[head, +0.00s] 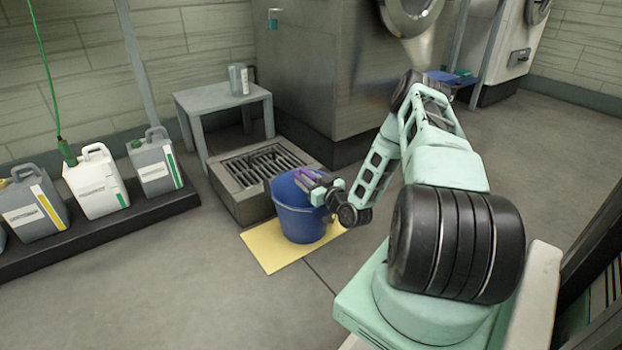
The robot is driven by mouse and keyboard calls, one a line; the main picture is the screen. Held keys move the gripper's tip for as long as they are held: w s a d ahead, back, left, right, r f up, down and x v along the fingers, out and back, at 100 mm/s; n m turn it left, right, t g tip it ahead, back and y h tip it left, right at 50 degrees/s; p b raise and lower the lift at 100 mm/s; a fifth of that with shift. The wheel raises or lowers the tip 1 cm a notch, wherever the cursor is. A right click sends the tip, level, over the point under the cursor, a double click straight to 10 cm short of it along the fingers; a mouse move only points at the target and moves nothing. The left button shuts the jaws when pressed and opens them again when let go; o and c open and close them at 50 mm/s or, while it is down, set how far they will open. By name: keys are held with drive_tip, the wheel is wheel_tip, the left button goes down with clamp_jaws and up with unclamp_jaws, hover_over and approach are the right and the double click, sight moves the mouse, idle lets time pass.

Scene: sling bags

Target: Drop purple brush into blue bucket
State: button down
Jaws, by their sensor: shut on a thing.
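The blue bucket (300,222) stands upright on a yellow mat on the floor, near the middle of the head view. The rest of the brush is hidden by the gripper or too small to make out.
The yellow mat (262,252) lies under the bucket. A grated floor drain box (235,195) is right behind it, with a grey stool (222,97) beyond. Several jugs stand on a dark ledge (100,232) at left. The floor in front is clear.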

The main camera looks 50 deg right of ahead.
drive_tip(key=shift+f, duration=0.1)
drive_tip(key=c, duration=1.2)
unclamp_jaws()
drive_tip(key=p+v, duration=0.8)
drive_tip(key=v, duration=0.9)
drive_tip(key=shift+s, duration=0.2)
